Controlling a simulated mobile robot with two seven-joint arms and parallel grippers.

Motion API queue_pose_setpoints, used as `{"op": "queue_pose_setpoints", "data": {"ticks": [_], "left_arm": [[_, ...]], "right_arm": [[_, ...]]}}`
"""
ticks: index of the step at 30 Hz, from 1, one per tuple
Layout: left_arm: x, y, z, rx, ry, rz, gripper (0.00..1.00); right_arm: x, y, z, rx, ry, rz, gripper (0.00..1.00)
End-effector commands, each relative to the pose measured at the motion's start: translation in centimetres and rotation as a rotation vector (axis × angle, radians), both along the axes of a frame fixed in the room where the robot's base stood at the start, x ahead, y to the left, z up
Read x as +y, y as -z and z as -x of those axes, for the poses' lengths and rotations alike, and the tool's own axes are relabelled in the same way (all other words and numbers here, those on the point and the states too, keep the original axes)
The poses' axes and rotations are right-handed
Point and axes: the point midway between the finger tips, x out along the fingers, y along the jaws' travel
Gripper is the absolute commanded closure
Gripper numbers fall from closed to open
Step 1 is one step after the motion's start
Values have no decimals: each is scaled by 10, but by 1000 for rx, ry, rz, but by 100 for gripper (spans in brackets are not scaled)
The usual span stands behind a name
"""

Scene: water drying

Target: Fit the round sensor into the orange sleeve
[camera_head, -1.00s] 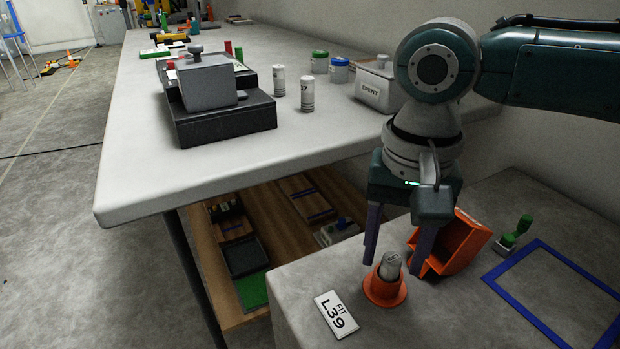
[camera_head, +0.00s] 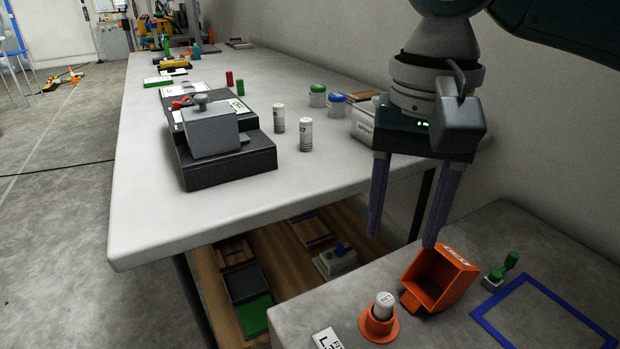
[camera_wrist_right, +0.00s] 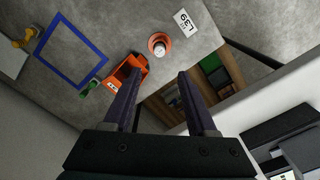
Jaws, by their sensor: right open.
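The round sensor (camera_head: 384,301) is a pale cylinder with a marked top. It stands upright in the flared orange sleeve (camera_head: 379,328) on the low grey surface, its upper part showing above the rim; how deep it sits is hidden. Both also show in the right wrist view, sensor (camera_wrist_right: 159,48) inside sleeve (camera_wrist_right: 166,38). My right gripper (camera_head: 402,240) is open and empty, above and behind the sleeve, clear of it. Its two purple fingers also show wide apart in the right wrist view (camera_wrist_right: 157,90). My left gripper is not in view.
An orange bin (camera_head: 438,281) lies tilted right of the sleeve. A green-handled stamp (camera_head: 502,271) and a blue square outline (camera_head: 540,318) are further right. A white L39 card (camera_head: 328,339) lies at front left. The higher table (camera_head: 220,215) carries a black box (camera_head: 225,160) and two white cylinders (camera_head: 305,135).

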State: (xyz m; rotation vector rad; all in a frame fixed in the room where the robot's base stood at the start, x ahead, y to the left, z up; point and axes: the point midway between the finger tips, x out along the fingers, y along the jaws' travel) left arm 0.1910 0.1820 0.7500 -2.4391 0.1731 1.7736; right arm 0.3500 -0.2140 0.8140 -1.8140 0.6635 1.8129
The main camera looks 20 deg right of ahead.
Motion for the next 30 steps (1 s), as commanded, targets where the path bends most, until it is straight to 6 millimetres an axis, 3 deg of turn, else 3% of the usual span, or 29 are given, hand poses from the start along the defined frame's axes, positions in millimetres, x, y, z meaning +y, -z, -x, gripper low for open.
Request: {"op": "queue_pose_setpoints", "data": {"ticks": [5, 9, 13, 17, 24, 30], "left_arm": [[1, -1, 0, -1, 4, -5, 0], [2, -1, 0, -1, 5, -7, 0], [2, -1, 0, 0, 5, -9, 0], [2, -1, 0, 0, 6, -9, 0], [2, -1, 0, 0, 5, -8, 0], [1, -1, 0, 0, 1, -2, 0]], "right_arm": [[32, 19, 17, -25, -191, -47, 42], [80, 46, 49, -125, -484, -136, 42], [105, 56, 79, -259, -677, -173, 42], [95, 61, 107, -346, -773, -111, 42], [43, 63, 151, -320, -847, 79, 42], [30, 62, 160, -298, -867, 124, 42]]}}
